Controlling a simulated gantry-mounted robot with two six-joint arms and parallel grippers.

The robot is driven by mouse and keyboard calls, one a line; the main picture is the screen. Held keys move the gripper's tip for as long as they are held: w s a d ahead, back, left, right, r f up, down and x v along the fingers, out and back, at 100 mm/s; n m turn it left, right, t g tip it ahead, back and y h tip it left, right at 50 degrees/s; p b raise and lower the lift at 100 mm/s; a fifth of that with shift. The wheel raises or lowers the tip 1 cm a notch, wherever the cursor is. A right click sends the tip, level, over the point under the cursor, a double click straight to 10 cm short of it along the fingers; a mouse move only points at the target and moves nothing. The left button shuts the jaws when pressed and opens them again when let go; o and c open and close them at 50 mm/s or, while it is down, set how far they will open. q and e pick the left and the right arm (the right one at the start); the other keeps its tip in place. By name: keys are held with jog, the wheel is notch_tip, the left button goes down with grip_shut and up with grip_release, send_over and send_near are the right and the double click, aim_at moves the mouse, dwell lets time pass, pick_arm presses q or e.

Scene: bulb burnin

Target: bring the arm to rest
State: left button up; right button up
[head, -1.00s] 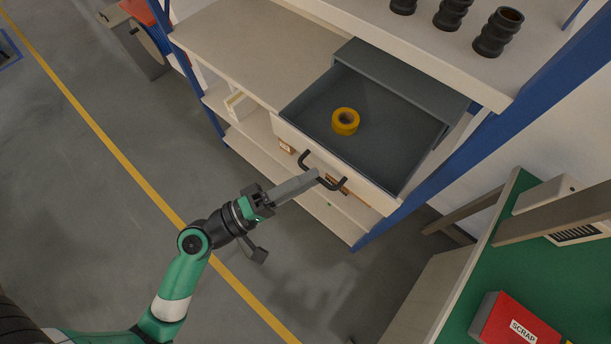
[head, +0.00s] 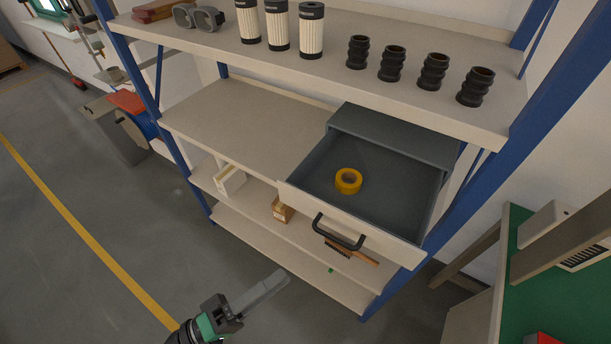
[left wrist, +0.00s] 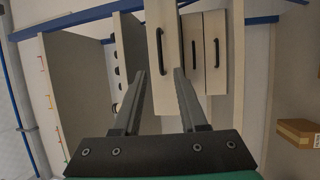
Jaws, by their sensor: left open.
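My left gripper (head: 278,281) is open and empty, low in the head view, in front of the shelf unit and apart from the drawer handle. In the left wrist view its two fingers (left wrist: 160,75) stand apart with nothing between them. The grey drawer (head: 420,190) is pulled open. Its black handle (head: 337,232) is free, and a yellow tape roll (head: 348,181) lies inside the drawer. In the left wrist view a drawer front with a black handle (left wrist: 160,52) shows beyond the fingers. My right gripper is not in view.
The shelf unit (head: 230,120) with blue posts carries white cylindrical filters (head: 280,28), black ribbed parts (head: 393,62) and small boxes (head: 230,180). A green-topped bench (head: 580,290) stands at the right. The grey floor (head: 90,270) at lower left is clear.

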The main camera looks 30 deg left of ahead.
pick_arm(q)
jog(key=w+d+r+m+t+h, duration=0.15)
jog(key=r+m, duration=0.25)
jog(key=r, duration=0.6)
jog(key=w+d+r+m+h, duration=0.25)
jog(key=r+m, duration=0.25)
jog(key=r, duration=0.4)
jog(key=w+d+r+m+t+h, duration=0.15)
jog(key=r+m, duration=0.25)
jog(key=r, duration=0.6)
jog(key=a+r+t+y, duration=0.7)
jog(key=a+r+y, duration=0.2)
jog(key=r+y, duration=0.45)
notch_tip(320, 180, up, 33)
jog(key=h+p, duration=0.1)
jog(key=p, duration=3.3)
notch_tip(320, 180, down, 16)
jog(key=b, duration=1.6)
jog(key=shift+s+f+b, duration=0.25)
jog(key=shift+s+b, duration=0.05)
jog(key=shift+s, duration=0.1)
